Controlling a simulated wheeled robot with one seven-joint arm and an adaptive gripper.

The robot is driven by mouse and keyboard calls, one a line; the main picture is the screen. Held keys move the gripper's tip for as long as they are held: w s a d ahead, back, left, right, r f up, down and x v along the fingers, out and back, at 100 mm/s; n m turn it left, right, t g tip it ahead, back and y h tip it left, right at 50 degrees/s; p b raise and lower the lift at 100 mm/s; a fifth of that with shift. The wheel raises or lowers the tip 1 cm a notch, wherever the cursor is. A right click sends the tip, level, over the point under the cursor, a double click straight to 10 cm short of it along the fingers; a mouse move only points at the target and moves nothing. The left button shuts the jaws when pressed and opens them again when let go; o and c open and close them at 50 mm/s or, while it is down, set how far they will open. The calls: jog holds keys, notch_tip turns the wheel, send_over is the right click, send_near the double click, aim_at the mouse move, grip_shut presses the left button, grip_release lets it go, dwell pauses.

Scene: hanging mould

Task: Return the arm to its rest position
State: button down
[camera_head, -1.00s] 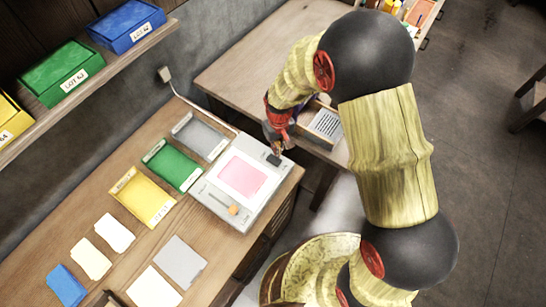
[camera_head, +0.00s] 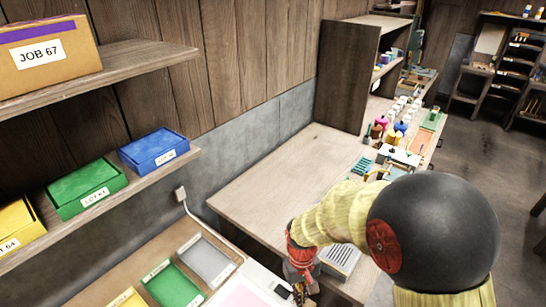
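My arm reaches in from the lower right, with a black ball joint and yellow, bamboo-like links. My gripper (camera_head: 299,290) is at the bottom centre, pointing down near the right edge of the white device with the pink panel (camera_head: 245,296). The red wrist shows above it. The fingers are small, dark and partly cut off by the lower frame edge, so their opening and anything between them cannot be made out.
A grey tray (camera_head: 207,260) and a green tray (camera_head: 172,287) lie left of the device. A slatted box (camera_head: 341,258) stands just right of my gripper. Shelves with lot boxes (camera_head: 155,150) hang at left. The wooden bench (camera_head: 270,190) behind is largely clear.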

jog(key=s+d+r+m+t+b, duration=0.1)
jog(key=s+d+r+t+b, duration=0.2)
jog(key=r, duration=0.6)
jog(key=s+d+r+m+t+b, duration=0.2)
jog(key=s+d+r+t+b, duration=0.2)
jog(key=s+d+r, duration=0.4)
notch_tip(320, 180, up, 3)
jog(key=shift+s+f+m+b, duration=0.2)
jog(key=shift+s+m+b, duration=0.1)
jog(key=shift+b, duration=0.45)
jog(key=shift+a, duration=0.1)
